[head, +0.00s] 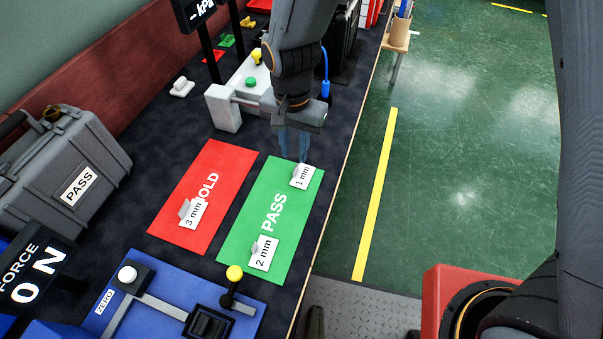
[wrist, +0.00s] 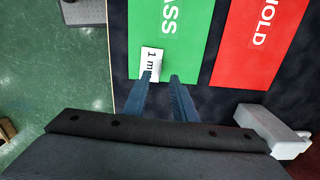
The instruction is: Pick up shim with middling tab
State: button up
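Three small white labelled shims lie on two mats. The shim marked 2 mm (head: 263,255) is on the near end of the green PASS mat (head: 285,225). The shim marked 1 mm (head: 302,177) is at the far right corner of that mat. The shim marked 3 mm (head: 195,213) is on the red HOLD mat (head: 222,168). Each has a small grey tab. My gripper (head: 293,155) is over the far end of the green mat. In the wrist view, my gripper (wrist: 161,76) is open and empty, its left fingertip near the 1 mm shim (wrist: 152,62). The 2 mm shim is not in the wrist view.
A blue panel (head: 245,290) with a yellow-knobbed lever stands at the near end. A grey PASS case (head: 65,165) is at left. A white fixture (head: 224,108) stands beyond the mats. The bench's right edge drops to green floor (head: 450,150).

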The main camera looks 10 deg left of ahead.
aim_at(296, 168)
jog(key=shift+w+f+p, duration=0.15)
jog(key=shift+f+p, duration=0.75)
jog(key=shift+f, duration=2.2)
grip_shut()
